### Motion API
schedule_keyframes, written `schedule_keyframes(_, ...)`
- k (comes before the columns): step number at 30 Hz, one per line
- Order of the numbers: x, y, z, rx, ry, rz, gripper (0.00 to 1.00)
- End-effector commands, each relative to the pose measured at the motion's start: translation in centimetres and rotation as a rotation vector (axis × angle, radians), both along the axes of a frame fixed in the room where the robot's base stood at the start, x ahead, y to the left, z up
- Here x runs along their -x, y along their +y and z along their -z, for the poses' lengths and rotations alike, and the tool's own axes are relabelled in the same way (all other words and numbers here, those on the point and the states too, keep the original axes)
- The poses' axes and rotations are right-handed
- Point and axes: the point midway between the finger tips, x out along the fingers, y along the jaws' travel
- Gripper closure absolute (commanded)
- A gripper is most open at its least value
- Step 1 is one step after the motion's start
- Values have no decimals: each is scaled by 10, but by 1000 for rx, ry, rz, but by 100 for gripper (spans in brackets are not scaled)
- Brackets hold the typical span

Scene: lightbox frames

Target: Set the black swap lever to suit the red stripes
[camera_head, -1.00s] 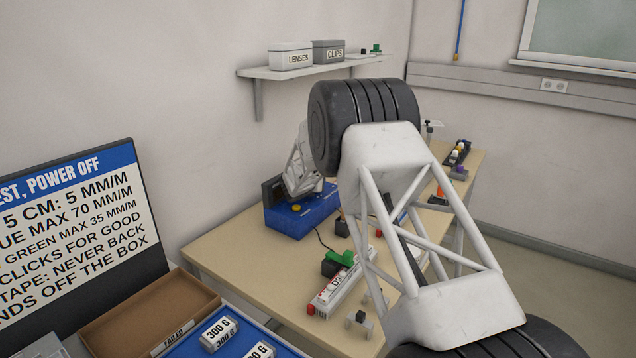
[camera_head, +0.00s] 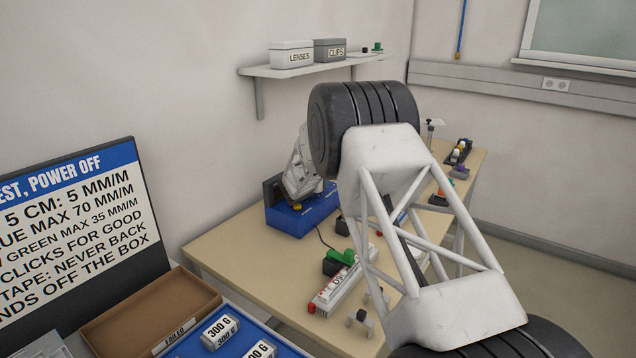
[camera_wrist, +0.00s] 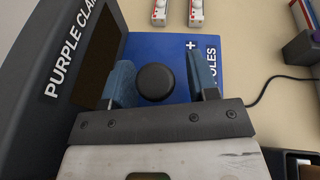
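In the wrist view, a round black knob (camera_wrist: 156,82), likely the top of the black swap lever, stands over a blue box (camera_wrist: 150,46). My gripper (camera_wrist: 163,80) has its two blue fingers apart, one on each side of the knob. The left finger is close to it, and a gap shows on the right. The knob hides its own stem, so I cannot tell the lever's setting. The box bears a "+" and part of a word, "OLES". The blue box (camera_head: 292,222) also shows in the head view, where my arm hides the lever and fingertips.
A dark panel lettered "PURPLE CLA" (camera_wrist: 72,55) rises close left of my gripper. Two white pieces with red parts (camera_wrist: 163,12) lie beyond the box. A black cable (camera_wrist: 275,83) runs right. A white and red bar (camera_head: 338,288) lies on the beige table (camera_head: 245,258).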

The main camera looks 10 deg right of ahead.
Motion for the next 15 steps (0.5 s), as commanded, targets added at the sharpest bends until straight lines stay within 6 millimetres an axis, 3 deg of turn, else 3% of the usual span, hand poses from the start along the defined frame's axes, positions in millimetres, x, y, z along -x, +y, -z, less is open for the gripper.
schedule_keyframes(15, 11, 9, -5, -1, -1, -1, 46)
